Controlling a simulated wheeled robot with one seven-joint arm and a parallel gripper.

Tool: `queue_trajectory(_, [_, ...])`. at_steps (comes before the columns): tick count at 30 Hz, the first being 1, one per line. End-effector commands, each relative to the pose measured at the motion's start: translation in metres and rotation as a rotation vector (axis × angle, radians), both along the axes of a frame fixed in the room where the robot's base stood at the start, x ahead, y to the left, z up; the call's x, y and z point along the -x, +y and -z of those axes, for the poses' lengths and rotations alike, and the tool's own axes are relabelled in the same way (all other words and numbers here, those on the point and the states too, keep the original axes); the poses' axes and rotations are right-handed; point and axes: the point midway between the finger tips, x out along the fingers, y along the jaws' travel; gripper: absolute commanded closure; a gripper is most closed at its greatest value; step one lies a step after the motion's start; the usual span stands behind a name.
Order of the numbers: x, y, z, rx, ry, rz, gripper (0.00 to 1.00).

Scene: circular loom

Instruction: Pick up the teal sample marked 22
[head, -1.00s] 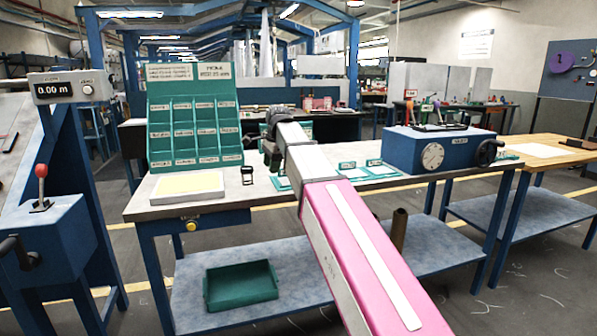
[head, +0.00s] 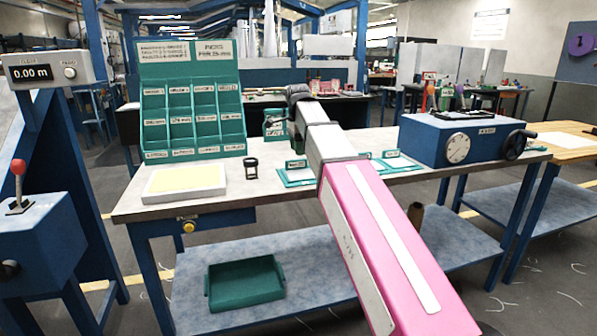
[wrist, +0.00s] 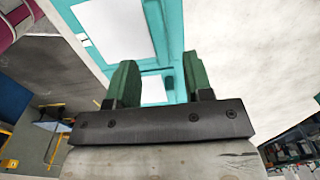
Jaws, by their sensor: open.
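Flat teal samples with white labels lie on the workbench: one (head: 295,177) is left of my arm, and others (head: 397,162) are to its right. Their marks are too small to read, so I cannot tell which is 22. In the wrist view, a teal piece with white panels (wrist: 152,62) fills the upper middle, beyond my fingers. My gripper (wrist: 162,78) is open, with its two green fingers apart and nothing visibly held. In the head view, my wrist is over the back of the bench and the fingers are mostly hidden.
A teal pocket rack (head: 190,72) stands at the bench's back left. A cream-topped pad (head: 186,184) and a small black stand (head: 251,168) are in front. A blue box with a dial (head: 425,140) stands right. A green tray (head: 245,281) is on the lower shelf.

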Motion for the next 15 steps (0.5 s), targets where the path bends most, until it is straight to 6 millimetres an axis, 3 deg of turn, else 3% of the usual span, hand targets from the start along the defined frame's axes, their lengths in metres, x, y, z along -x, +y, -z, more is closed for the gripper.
queue_trajectory(5, [0.001,0.002,0.011,0.0,-0.001,0.0,0.53])
queue_trajectory(15, [0.002,0.007,0.051,0.0,0.0,0.0,0.53])
